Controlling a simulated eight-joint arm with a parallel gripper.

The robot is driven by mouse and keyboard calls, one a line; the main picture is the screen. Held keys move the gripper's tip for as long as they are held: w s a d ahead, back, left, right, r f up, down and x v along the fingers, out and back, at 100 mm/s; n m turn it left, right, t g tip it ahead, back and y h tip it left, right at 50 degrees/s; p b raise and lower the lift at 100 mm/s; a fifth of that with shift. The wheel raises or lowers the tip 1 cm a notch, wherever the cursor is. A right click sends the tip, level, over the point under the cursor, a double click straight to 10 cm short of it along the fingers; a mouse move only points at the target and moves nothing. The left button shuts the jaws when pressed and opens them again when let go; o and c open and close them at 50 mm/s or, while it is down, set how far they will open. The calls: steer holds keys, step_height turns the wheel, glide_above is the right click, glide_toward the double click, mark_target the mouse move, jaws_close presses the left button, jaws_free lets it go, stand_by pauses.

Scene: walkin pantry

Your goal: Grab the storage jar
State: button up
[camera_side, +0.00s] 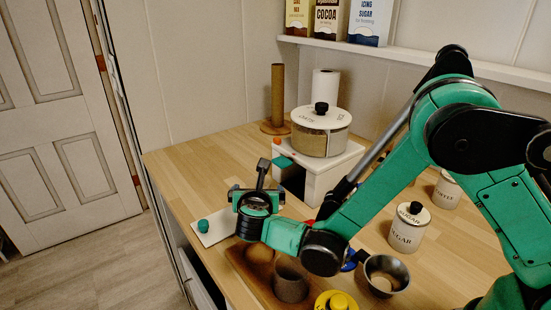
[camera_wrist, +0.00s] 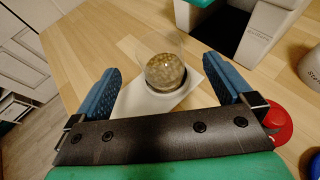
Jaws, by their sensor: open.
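In the wrist view, a clear round glass vessel with brown, grainy contents (camera_wrist: 165,72) stands on a white board (camera_wrist: 140,104). It looks like the storage jar, though several other jars are in sight. My gripper (camera_wrist: 163,88) is open, with one blue pad on each side of the view and the vessel ahead between them. Neither pad appears to touch it. In the side view my gripper (camera_side: 257,200) is low over the counter by the white board (camera_side: 215,236), and I cannot make the vessel out there.
A sugar jar (camera_side: 408,230), a metal cup (camera_side: 386,276), a brown cup (camera_side: 291,282) and a yellow-lidded item (camera_side: 337,301) are to the right and front.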

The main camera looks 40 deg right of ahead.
steer(key=shift+w+f, duration=0.2)
steer(key=shift+f, duration=0.05)
steer(key=shift+x, duration=2.6)
steer(key=shift+r, duration=0.1)
steer(key=c, duration=1.4)
steer(key=shift+r, duration=0.1)
